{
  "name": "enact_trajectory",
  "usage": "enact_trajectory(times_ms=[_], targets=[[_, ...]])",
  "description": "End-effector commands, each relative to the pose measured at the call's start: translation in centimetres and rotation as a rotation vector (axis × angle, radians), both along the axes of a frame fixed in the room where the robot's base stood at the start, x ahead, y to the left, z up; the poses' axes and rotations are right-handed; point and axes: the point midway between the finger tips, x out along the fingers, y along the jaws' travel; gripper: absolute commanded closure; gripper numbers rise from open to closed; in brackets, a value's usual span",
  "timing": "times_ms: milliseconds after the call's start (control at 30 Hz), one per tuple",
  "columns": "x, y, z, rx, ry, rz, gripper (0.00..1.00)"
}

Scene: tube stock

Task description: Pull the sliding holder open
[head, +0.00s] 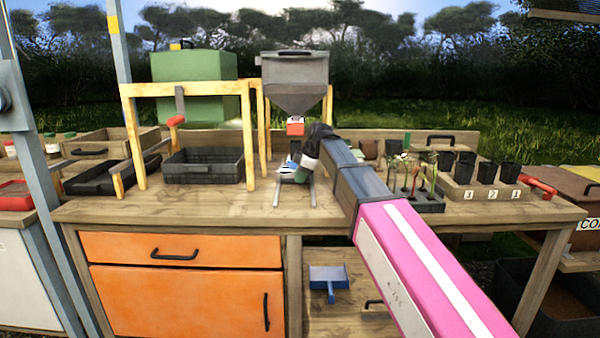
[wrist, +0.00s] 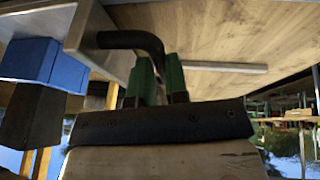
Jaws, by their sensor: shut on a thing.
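The sliding holder (wrist: 35,28) shows in the wrist view as a pale grey plate at the upper left, with a bent black handle (wrist: 125,40) on its edge. In the head view it sits low under the hopper, between two metal rails (head: 312,190), and is mostly hidden by my gripper (head: 300,174). In the wrist view the green fingers of my gripper (wrist: 160,78) are shut around the end of the handle. How far the holder is out along the rails I cannot tell.
The grey hopper (head: 295,72) with its red-fronted outlet stands above the rails. A black crate (head: 203,177) is to the left under a wooden frame (head: 140,145). Seedlings (head: 415,180) and a rack of black pots (head: 487,187) stand to the right. The bench front is clear.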

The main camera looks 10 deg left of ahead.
Motion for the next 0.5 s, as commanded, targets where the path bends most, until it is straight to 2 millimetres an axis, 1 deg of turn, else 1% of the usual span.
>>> enact_trajectory(times_ms=[33,500], targets=[[-1.4,-0.5,0.0,0.0,-0.001,0.001,1.0],[-10.0,-2.5,0.0,0.0,0.0,0.0,1.0]])
